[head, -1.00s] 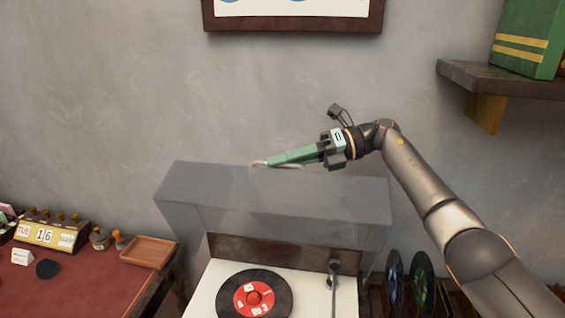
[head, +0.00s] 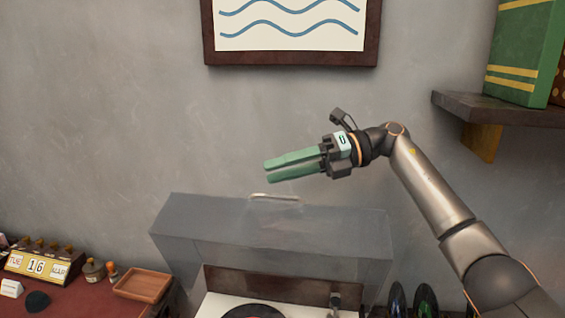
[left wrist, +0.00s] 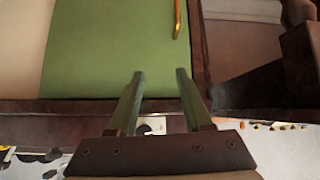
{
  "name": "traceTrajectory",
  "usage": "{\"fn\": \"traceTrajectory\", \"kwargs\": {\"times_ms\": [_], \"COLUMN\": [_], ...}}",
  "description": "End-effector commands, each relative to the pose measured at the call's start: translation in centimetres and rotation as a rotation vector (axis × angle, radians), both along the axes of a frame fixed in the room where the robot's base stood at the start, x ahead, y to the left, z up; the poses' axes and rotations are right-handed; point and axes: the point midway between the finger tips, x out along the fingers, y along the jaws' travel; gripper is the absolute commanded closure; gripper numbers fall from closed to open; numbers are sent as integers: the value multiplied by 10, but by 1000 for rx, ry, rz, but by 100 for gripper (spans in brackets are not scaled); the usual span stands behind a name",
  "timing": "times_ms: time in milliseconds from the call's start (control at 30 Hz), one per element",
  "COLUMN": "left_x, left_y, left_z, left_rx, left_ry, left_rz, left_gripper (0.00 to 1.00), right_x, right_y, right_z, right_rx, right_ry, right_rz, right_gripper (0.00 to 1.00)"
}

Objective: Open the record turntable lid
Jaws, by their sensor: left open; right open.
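The turntable's clear grey lid (head: 190,225) stands raised in the head view, tilted up above the white deck (head: 215,305). A thin pale handle (head: 274,197) is on its top edge. My right gripper (head: 266,172) has green fingers, spread apart and empty. It is above the handle and apart from it. A black record (head: 255,312) is partly in view on the deck, beside the tonearm (head: 335,300). My left gripper (left wrist: 160,75) shows only in the left wrist view, open with nothing between its fingers, away from the lid.
A dark shelf (head: 460,103) with a green box (head: 520,50) juts from the wall at right. A framed picture (head: 290,57) hangs above. A red-topped desk (head: 80,300) at left holds a calendar (head: 38,265) and a wooden tray (head: 143,285).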

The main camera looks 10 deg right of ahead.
Motion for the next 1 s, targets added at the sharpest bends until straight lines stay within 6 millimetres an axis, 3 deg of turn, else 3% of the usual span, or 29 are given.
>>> {"fn": "traceTrajectory", "kwargs": {"times_ms": [200, 700, 1000], "left_x": [0, 0, -1], "left_y": [0, 0, -2], "left_z": [-10, -28, -30], "left_rx": [0, 0, -1], "left_ry": [0, 1, 9], "left_rz": [0, 0, -3], "left_gripper": [50, 50, 50], "right_x": [-29, -100, -114], "right_y": [3, 13, 16], "right_z": [30, 60, 68], "right_rx": [-3, -3, -2], "right_ry": [-4, -2, 2], "right_rz": [0, 0, -1], "right_gripper": [58, 58, 58]}}
